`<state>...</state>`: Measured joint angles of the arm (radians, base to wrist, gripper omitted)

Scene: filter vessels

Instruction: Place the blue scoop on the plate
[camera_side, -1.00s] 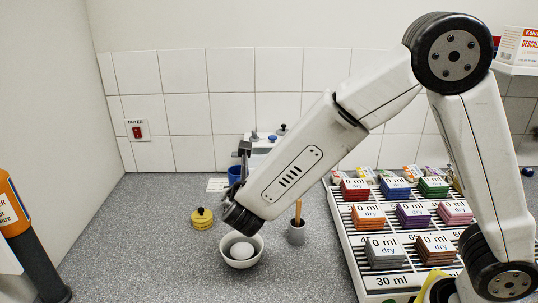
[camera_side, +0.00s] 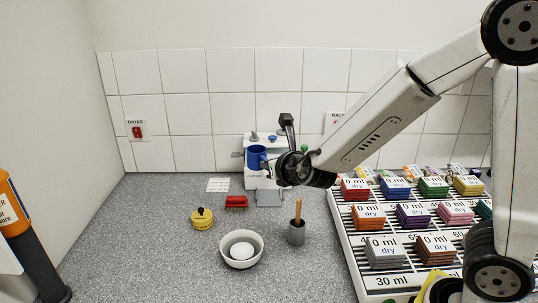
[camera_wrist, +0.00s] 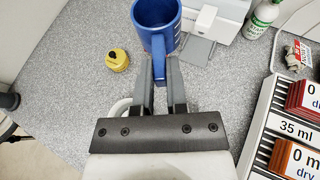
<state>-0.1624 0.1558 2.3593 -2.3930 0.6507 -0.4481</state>
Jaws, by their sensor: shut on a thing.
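The blue scoop, a mug-shaped cup with a side handle, is held up in front of the white machine in the side view (camera_side: 256,158). It fills the top middle of the wrist view (camera_wrist: 156,14). My gripper (camera_wrist: 159,72) is shut on the scoop's handle; the side view shows it to the right of the cup (camera_side: 274,161). The scoop looks upright and clear of the counter. A flat grey plate (camera_side: 269,198) lies at the foot of the machine, below the scoop; it shows to the right of the scoop in the wrist view (camera_wrist: 196,50).
The white machine (camera_side: 252,182) stands against the tiles. A red brush-like block (camera_side: 236,202), yellow lidded pot (camera_side: 203,219), white bowl with a pale ball (camera_side: 229,261) and grey cup with a wooden stick (camera_side: 296,235) stand nearby. A rack of packets (camera_side: 345,240) is at right.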

